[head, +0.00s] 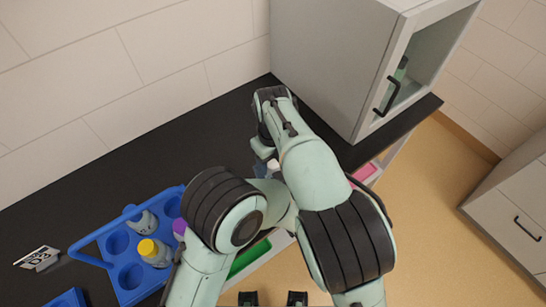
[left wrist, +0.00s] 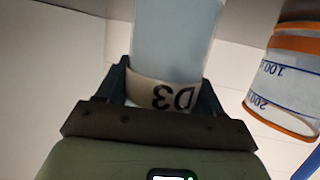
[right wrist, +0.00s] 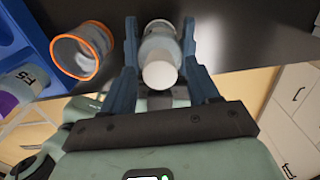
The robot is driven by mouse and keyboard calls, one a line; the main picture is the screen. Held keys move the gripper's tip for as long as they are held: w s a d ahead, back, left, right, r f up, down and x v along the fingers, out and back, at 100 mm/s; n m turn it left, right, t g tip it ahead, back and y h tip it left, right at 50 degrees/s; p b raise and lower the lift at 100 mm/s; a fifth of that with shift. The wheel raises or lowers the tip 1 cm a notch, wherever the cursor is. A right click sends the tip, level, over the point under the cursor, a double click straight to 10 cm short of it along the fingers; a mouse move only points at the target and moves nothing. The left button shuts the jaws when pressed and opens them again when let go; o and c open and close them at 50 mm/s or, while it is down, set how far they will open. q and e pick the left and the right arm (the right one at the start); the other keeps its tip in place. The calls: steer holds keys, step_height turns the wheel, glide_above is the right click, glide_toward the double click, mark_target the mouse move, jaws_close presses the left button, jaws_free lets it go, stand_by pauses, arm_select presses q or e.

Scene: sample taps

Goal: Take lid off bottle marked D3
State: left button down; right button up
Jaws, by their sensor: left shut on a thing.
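The bottle marked D3 (left wrist: 178,35) has a pale blue body and a cream label, upside down in the left wrist view. My left gripper (left wrist: 164,82) is shut on it around the label; its lid is out of that view. In the right wrist view, a pale bluish bottle with a round white lid (right wrist: 160,73) is between the fingers of my right gripper (right wrist: 160,28). Those fingers are apart, with narrow gaps beside it. No label on it is readable there. In the head view my right gripper (head: 264,157) points down over the counter; my left gripper is hidden behind my arm.
A blue rack (head: 88,245) on the black counter (head: 100,175) holds a yellow-capped bottle (head: 154,252), a grey one (head: 143,221) and a purple-capped one (head: 179,228). An orange-rimmed beaker (right wrist: 85,50) is close beside my right gripper.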

steer(key=c, duration=0.9)
steer(key=n, duration=0.3)
steer(key=shift+c, duration=0.2)
steer(key=o, duration=1.2)
steer(key=shift+c, duration=0.2)
steer(key=shift+r, duration=0.1)
step_height(320, 180, up, 4)
steer(key=shift+r, duration=0.15)
steer(key=shift+c, duration=0.2)
step_height(320, 180, up, 3)
steer(key=m, duration=0.2)
steer(key=shift+r+m, duration=0.1)
steer(key=shift+m, duration=0.3)
steer(key=shift+f, duration=3.85)
